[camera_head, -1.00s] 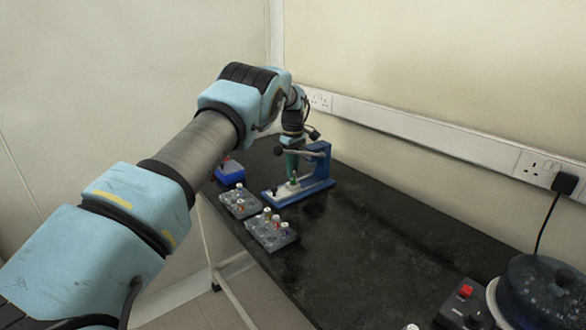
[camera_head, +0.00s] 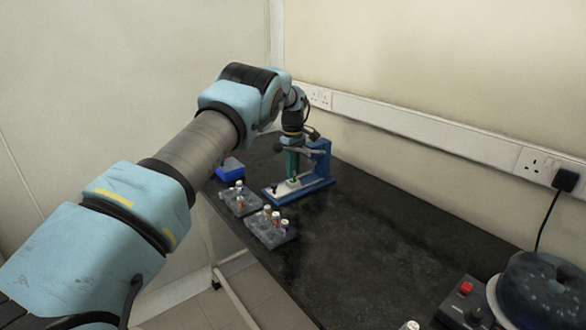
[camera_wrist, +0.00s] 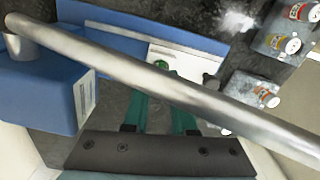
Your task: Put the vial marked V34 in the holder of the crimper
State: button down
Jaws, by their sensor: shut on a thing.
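The crimper (camera_head: 321,168) is a blue press with a pale plate on its base, standing on the dark bench. In the wrist view its blue body (camera_wrist: 35,100), pale plate (camera_wrist: 190,62) and long silver lever (camera_wrist: 120,72) show. My gripper (camera_head: 293,178) points down over the plate at the crimper's front. In the wrist view its green fingers (camera_wrist: 158,100) pass behind the lever, which hides part of them. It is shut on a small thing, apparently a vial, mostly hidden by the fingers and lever. I cannot read its mark or tell whether it sits in the holder.
Two grey racks, a farther one (camera_head: 228,204) and a nearer one (camera_head: 260,235), hold capped vials left of the crimper. A blue box (camera_head: 230,172) stands behind them. A dark round machine (camera_head: 545,290) and a red-buttoned box (camera_head: 462,302) are at right. The middle bench is clear.

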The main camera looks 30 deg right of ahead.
jog(key=shift+f, duration=0.1)
jog(key=shift+c, duration=1.6)
grip_release()
jog(key=shift+r+p, duration=1.8)
jog(key=shift+r, duration=1.2)
